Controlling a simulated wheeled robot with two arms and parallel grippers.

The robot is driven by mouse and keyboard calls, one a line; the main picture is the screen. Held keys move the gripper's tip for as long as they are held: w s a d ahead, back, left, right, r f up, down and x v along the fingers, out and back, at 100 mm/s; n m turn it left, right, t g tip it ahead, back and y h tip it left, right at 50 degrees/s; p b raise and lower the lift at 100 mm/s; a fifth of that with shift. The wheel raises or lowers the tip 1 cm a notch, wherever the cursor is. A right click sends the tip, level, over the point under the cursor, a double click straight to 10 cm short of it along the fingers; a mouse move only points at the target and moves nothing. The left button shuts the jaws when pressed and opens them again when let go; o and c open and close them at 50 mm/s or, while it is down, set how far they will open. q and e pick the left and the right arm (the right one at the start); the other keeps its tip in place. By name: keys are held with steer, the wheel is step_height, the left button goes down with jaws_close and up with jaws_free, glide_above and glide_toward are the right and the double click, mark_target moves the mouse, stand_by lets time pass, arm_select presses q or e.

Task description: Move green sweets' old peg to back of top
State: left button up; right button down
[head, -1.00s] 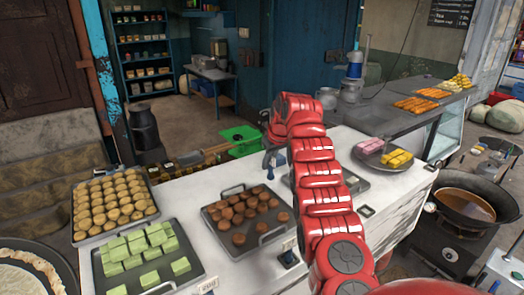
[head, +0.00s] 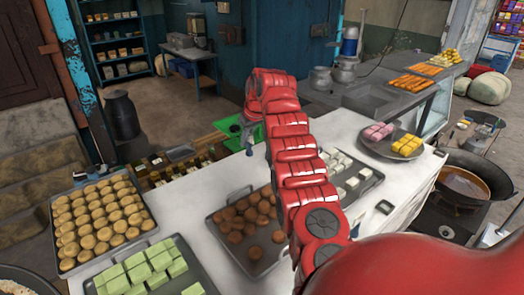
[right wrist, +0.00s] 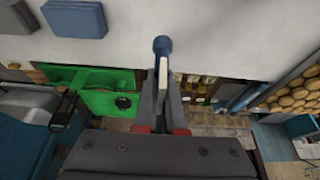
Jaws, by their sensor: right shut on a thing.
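The green sweets (head: 150,268) sit on a dark tray at the lower left of the white counter top (head: 340,128) in the head view. In the right wrist view my right gripper (right wrist: 162,85) is shut on a peg (right wrist: 162,46) with a rounded blue head and a pale flat part. Whether the peg touches the top is unclear. My left gripper is not in view.
Trays of round cookies (head: 100,220), brown sweets (head: 240,225) and white sweets (head: 350,178) stand on the top, with a plate of pink and yellow sweets (head: 400,150) at right. A green box (head: 240,140) is behind the far edge.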

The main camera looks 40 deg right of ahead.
steer(key=f, duration=0.1)
steer(key=f+p, duration=0.2)
steer(key=f, duration=0.1)
steer(key=shift+s, duration=0.25)
steer(key=shift+w+f+p, duration=0.1)
steer(key=shift+f+p, duration=0.3)
steer(key=shift+f, duration=0.15)
step_height(320, 180, down, 3)
steer(key=shift+f+p, duration=0.15)
steer(key=shift+p, duration=1.05)
steer(key=shift+f, duration=0.25)
steer(key=shift+f+b, duration=0.15)
steer(key=shift+b, duration=0.2)
steer(key=c, duration=1)
jaws_free()
steer(key=shift+r, duration=0.25)
